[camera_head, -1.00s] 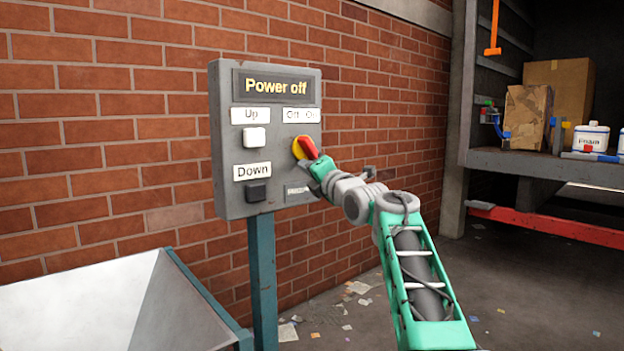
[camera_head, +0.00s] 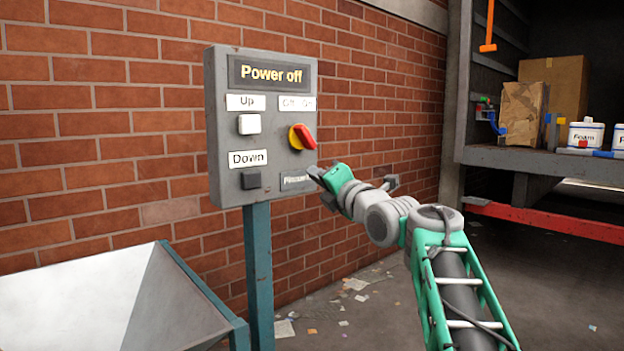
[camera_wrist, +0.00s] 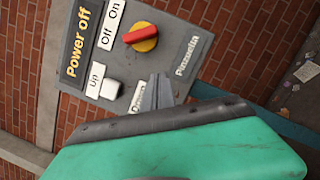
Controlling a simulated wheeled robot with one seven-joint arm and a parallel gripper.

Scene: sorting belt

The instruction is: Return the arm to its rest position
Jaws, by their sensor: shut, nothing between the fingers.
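My gripper (camera_head: 316,176) is in front of the lower right part of the grey control panel (camera_head: 216,120), just below the red and yellow rotary switch (camera_head: 303,137). It is shut and holds nothing. In the wrist view my gripper (camera_wrist: 163,90) shows as grey fingertips covering part of the "Down" label, with the switch (camera_wrist: 143,37) clear of them. The panel's display (camera_head: 270,73) reads "Power off". My green and grey arm reaches in from the lower right.
The panel stands on a blue-green post (camera_head: 260,280) before a brick wall (camera_head: 100,130). A pale metal chute (camera_head: 80,300) is at the lower left. At the right, a truck bed (camera_head: 540,163) carries boxes and white tubs. Litter lies on the floor.

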